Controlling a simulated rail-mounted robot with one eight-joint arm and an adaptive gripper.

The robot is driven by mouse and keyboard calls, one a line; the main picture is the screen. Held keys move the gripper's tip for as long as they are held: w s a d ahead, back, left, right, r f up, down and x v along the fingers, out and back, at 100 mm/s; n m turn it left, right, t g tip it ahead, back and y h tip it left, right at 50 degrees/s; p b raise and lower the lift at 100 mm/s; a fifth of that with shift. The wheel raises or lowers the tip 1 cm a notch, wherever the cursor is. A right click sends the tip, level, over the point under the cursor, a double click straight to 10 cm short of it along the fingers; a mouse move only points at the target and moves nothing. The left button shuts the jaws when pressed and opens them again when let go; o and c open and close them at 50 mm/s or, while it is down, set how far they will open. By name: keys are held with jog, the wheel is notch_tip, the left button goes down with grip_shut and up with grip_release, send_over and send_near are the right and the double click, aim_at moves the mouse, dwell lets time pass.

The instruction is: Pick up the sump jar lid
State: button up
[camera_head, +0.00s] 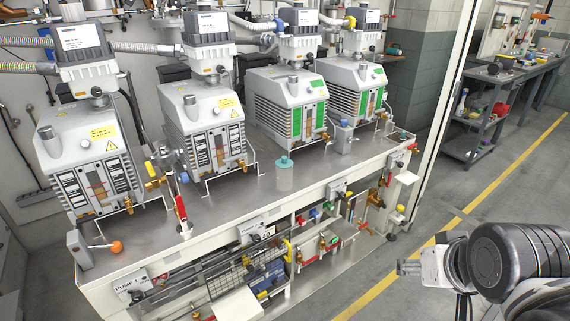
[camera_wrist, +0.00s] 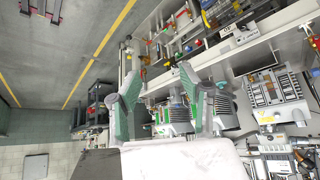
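A small clear jar (camera_head: 285,176) stands upright on the steel bench top, in front of the gap between the second and third pumps. A teal lid (camera_head: 284,162) with a small knob sits on top of it; I take this as the sump jar lid. I cannot pick out the jar or lid with certainty in the wrist view. My gripper (camera_head: 410,267) is at the lower right of the head view, far from the jar and out over the floor. In the wrist view my gripper (camera_wrist: 157,80) has its two fingers wide apart with nothing between them.
Several grey pumps (camera_head: 204,125) line the back of the bench (camera_head: 235,200). A red-handled valve (camera_head: 181,208) and an orange knob (camera_head: 116,247) stand near its front edge. A white post (camera_head: 447,110) rises at the bench's right. The floor (camera_head: 500,190) on the right is open.

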jog(key=o, duration=0.9)
jog(key=shift+o, duration=0.2)
